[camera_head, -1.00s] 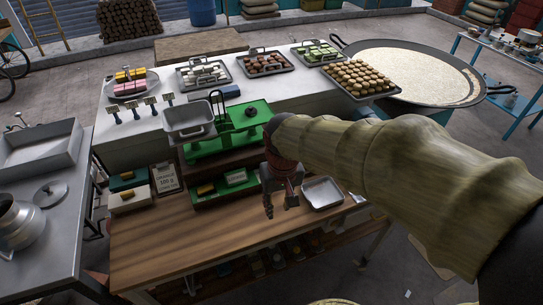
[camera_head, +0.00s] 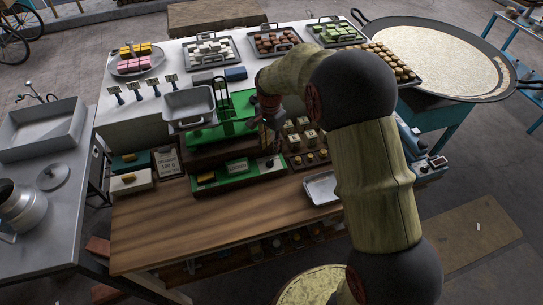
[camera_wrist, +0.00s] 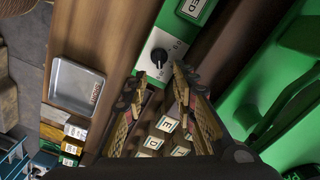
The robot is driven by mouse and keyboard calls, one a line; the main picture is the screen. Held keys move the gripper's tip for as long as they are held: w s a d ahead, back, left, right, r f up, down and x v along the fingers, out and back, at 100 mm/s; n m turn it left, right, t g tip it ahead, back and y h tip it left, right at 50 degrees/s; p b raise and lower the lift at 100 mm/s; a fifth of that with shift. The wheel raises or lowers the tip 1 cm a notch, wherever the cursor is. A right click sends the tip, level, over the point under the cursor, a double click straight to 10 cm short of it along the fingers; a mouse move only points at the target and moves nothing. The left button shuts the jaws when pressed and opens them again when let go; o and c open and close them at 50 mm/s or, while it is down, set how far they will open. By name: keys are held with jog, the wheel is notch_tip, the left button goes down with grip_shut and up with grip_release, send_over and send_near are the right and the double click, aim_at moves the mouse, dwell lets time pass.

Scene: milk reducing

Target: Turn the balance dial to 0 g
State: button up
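The balance dial (camera_wrist: 157,58) is a black knob on a white plate at the end of a green box. In the wrist view it sits at top centre, just beyond my fingertips; the small marks around it are too blurred to read. The green box (camera_head: 236,176) with the dial at its right end also shows in the head view, in front of the green balance (camera_head: 225,126). My gripper (camera_wrist: 160,78) is open, its two patterned fingers apart with nothing between them. In the head view my gripper (camera_head: 274,122) hangs above and behind the dial, right of the balance.
Several small lettered blocks (camera_wrist: 166,125) lie below my fingers in the wrist view. A metal tray (camera_head: 320,187) stands on the wooden table to the right of the dial box. The wooden table front (camera_head: 200,228) is clear.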

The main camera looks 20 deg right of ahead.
aim_at(271, 160)
notch_tip(271, 160, down, 8)
jog(key=shift+r, duration=0.15)
dwell(0.3)
jog(key=c, duration=0.4)
grip_shut()
